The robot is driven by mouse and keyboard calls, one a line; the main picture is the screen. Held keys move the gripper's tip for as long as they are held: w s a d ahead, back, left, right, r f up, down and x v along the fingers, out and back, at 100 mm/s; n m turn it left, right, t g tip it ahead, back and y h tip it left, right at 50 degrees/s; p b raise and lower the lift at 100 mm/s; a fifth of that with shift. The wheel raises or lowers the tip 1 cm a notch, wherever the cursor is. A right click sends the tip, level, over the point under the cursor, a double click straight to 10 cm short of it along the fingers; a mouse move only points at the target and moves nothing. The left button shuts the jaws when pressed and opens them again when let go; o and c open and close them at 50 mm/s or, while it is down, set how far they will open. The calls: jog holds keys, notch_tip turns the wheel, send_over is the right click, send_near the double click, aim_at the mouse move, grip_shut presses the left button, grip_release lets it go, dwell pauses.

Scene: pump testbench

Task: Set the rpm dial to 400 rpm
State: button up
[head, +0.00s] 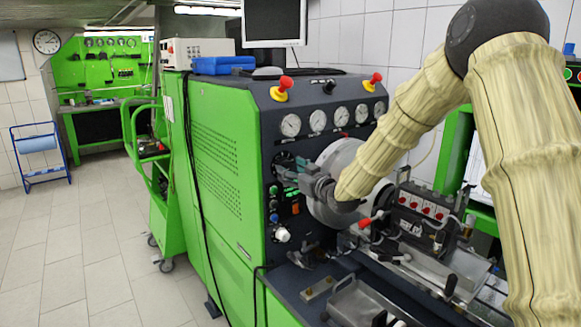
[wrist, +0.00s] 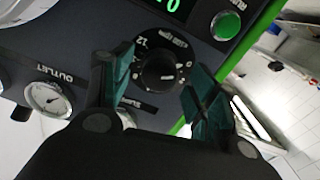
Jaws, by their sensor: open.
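A round black dial (wrist: 158,72) with white scale marks and numbers sits on the dark panel in the wrist view. My gripper (wrist: 160,88) is open, with one dark teal finger on either side of the dial, and nothing is held. I cannot tell whether the fingers touch the dial. A green lit display (wrist: 172,5) at the top edge shows a digit like 0, partly cut off.
A green button (wrist: 225,26) sits beside the dial. An OUTLET gauge (wrist: 48,98) is at the left. In the head view, several gauges (head: 318,121) and two red-topped emergency buttons (head: 279,91) are above, and a white knob (head: 283,235) is below. The floor at left is clear.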

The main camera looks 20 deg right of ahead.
jog(key=shift+w+a, duration=0.15)
jog(key=shift+w, duration=0.4)
jog(key=c, duration=1)
